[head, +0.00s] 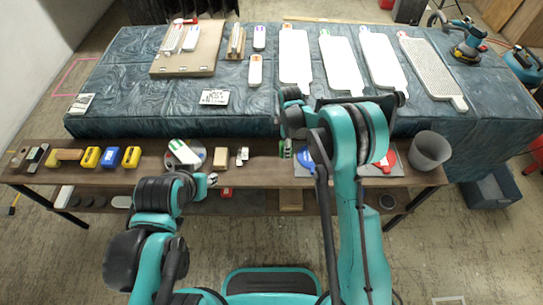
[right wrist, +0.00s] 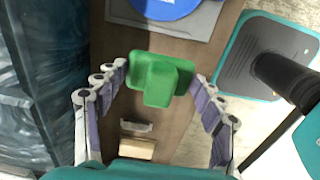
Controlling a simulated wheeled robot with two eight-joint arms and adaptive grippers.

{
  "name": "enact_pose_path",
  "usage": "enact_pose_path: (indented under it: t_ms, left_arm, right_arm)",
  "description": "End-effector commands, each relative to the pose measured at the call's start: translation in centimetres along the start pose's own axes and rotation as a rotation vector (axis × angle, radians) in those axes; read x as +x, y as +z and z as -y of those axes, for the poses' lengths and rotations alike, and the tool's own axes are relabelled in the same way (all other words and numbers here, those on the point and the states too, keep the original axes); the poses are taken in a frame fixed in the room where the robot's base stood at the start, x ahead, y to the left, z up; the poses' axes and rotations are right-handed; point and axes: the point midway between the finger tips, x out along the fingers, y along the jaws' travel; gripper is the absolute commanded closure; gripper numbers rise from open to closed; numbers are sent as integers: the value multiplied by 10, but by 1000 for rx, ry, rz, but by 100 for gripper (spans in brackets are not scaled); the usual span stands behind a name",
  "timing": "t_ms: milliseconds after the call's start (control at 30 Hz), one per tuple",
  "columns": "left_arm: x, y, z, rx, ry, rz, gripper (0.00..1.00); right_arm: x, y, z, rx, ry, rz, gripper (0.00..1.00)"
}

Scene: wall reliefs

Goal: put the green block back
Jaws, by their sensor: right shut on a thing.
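The green block (right wrist: 160,78) sits between the fingers of my right gripper (right wrist: 160,72) in the right wrist view. It shows a wide plate with a raised part in its middle. The fingers press it from both sides, and it is held over the brown wooden shelf (right wrist: 185,50). In the head view my right arm reaches over the shelf's middle and largely hides the gripper. My left gripper (head: 212,180) is over the shelf's front edge, left of the middle. It is too small to tell whether it is open.
A blue disc (right wrist: 165,5) on a grey plate lies beyond the block. A wooden block (head: 222,164) and a small grey piece (head: 242,155) lie left of my right gripper. Behind is a blue-covered bench (head: 130,75).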

Motion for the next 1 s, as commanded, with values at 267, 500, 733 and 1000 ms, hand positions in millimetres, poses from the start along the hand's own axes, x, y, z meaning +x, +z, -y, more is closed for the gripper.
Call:
enact_pose_path:
  t_ms: [267,500,733,1000]
  left_arm:
    - [17,12,0,0,0,0,63]
    - [22,16,0,0,0,0,63]
    - [34,24,0,0,0,0,63]
    - [33,24,0,0,0,0,63]
  right_arm:
    - [34,-50,-16,0,0,0,55]
    - [47,-57,-18,3,0,0,55]
    - [78,-56,-17,3,0,0,55]
    - [77,-56,-17,3,0,0,55]
